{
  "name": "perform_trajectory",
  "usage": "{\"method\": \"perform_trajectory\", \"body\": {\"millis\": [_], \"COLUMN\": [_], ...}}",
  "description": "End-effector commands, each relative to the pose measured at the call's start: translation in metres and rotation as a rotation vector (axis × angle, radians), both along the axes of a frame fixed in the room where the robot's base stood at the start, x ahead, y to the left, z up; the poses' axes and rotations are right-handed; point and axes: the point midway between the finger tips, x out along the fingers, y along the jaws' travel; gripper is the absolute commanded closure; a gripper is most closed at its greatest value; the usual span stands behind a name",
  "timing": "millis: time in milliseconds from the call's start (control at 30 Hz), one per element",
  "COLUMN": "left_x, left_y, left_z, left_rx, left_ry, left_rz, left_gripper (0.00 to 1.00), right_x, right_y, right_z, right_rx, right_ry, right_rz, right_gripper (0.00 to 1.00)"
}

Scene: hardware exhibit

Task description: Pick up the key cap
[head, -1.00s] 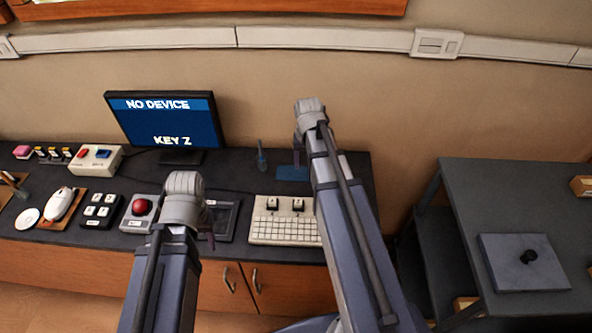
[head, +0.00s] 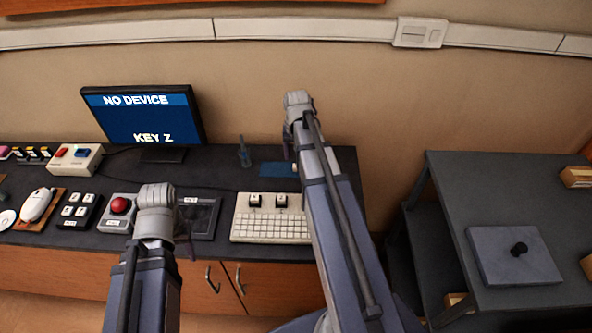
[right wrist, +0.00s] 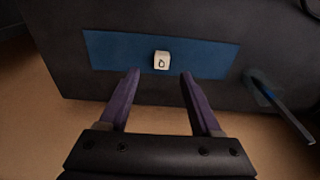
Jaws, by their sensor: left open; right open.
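The key cap (right wrist: 161,60) is a small white cube-like cap with a dark mark on its face. It lies on a blue mat (right wrist: 105,50) on the dark desk, and the mat also shows in the head view (head: 270,168). My right gripper (right wrist: 160,77) is open and empty, its purple fingers pointing toward the mat with the cap ahead of the gap, apart from both fingers. My right arm partly hides the mat in the head view. My left gripper (head: 188,246) is open near the desk's front edge, mostly hidden behind its wrist.
A keyboard (head: 270,229) with two raised caps stands near the mat. A monitor (head: 145,115) reads "NO DEVICE" and "KEY Z". A blue tool (right wrist: 280,105) stands beside the mat. A red-button box (head: 120,208) is left. A separate dark table (head: 480,190) stands at the right.

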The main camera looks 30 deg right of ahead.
Motion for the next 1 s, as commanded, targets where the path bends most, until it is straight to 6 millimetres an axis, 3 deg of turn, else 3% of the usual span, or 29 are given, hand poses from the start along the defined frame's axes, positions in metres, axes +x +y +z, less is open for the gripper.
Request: {"method": "perform_trajectory", "body": {"millis": [167, 500, 833, 1000], "left_x": [0.0, 0.0, 0.0, 0.0], "left_y": [0.0, 0.0, 0.0, 0.0], "left_z": [-0.008, -0.049, -0.05, -0.05], "left_rx": [0.0, 0.0, 0.0, 0.0], "left_ry": [0.0, 0.0, 0.0, 0.0], "left_rz": [0.0, 0.0, 0.0, 0.0], "left_gripper": [0.5, 0.5, 0.5, 0.5], "right_x": [0.001, 0.005, 0.005, 0.005], "right_y": [0.0, 0.0, 0.0, 0.0], "right_z": [-0.008, -0.049, -0.05, -0.05], "right_rx": [0.0, 0.0, 0.0, 0.0], "right_ry": [0.0, 0.0, 0.0, 0.0], "right_rz": [0.0, 0.0, 0.0, 0.0], "right_gripper": [0.35, 0.35, 0.35, 0.54]}}
